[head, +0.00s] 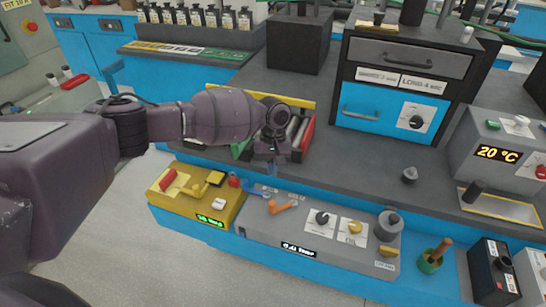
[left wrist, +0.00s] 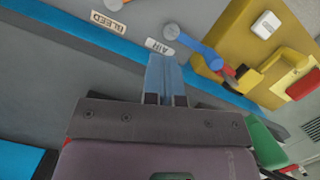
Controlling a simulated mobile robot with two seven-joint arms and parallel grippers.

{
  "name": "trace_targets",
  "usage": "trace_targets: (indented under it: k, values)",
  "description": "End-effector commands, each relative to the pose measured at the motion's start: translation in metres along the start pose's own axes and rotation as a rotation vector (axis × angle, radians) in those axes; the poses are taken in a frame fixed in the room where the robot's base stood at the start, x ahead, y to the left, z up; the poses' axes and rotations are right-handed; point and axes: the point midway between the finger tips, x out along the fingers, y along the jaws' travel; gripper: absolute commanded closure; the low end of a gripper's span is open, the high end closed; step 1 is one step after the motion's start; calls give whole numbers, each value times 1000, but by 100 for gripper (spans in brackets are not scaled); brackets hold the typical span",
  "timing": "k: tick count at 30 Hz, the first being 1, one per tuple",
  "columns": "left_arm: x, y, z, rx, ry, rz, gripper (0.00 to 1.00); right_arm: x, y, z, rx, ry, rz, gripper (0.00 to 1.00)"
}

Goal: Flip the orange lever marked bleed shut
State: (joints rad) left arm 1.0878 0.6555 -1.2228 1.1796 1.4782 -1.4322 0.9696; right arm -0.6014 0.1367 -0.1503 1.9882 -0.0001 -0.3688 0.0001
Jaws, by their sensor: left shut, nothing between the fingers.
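The orange lever (head: 283,207) sits on top of the grey panel box (head: 330,237) in the head view. In the left wrist view the label BLEED (left wrist: 107,22) shows near the top edge, with a bit of the orange lever (left wrist: 115,4) cut off above it. A blue lever (head: 258,192) is left of the orange one; in the wrist view this blue lever (left wrist: 198,47) is beside the label AIR (left wrist: 159,46). My left gripper (head: 271,168) is shut and empty, behind the levers in the head view. Its fingertips (left wrist: 163,70) point toward the AIR label. My right gripper is not in view.
A yellow box (head: 197,206) with red, yellow and white controls adjoins the grey panel on the left. Knobs and a grey cylinder (head: 388,225) are to the right on the panel. A tray with a red side (head: 307,137) lies behind my gripper.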

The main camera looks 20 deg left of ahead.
Motion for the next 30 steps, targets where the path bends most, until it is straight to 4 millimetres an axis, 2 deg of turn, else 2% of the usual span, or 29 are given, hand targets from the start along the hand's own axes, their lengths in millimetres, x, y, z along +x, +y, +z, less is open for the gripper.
trace_targets:
  k: [3, 6, 10, 15, 30]
  values:
    - [24, 0, 0, 0, -2, -1, 100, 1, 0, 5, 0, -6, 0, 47]
    - [37, 0, 3, 2, 0, -1, 100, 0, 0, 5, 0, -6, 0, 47]
    - [40, 0, 20, 2, 2, 1, 100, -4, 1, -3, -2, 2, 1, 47]
    - [47, 0, 32, -1, 2, 1, 100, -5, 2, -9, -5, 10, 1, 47]
    - [50, 1, 36, -2, 1, 1, 100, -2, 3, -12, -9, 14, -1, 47]
